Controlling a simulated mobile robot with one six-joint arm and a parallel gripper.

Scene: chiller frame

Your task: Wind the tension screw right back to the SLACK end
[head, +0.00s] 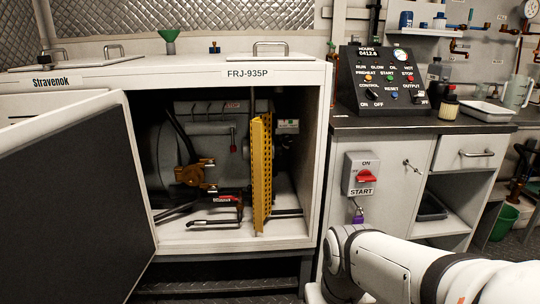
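The white machine cabinet labelled FRJ-935P (285,85) stands with its door (75,195) swung open to the left. Inside is a grey rounded machine body (205,125) with a brass-coloured fitting (194,173) on its front. A yellow perforated guard (261,175) stands upright at the right of the opening. A dark bracket with a red label (226,199) sits low in front of the machine. I cannot make out the tension screw or its SLACK mark at this size. My white arm reaches in from the lower right; my gripper is not in view.
Right of the cabinet, a counter (440,124) carries a control panel (385,80) and a white tray (487,111). A red-handled START switch box (361,174) is on its front, with a purple padlock (358,216) below. The open door blocks the left side.

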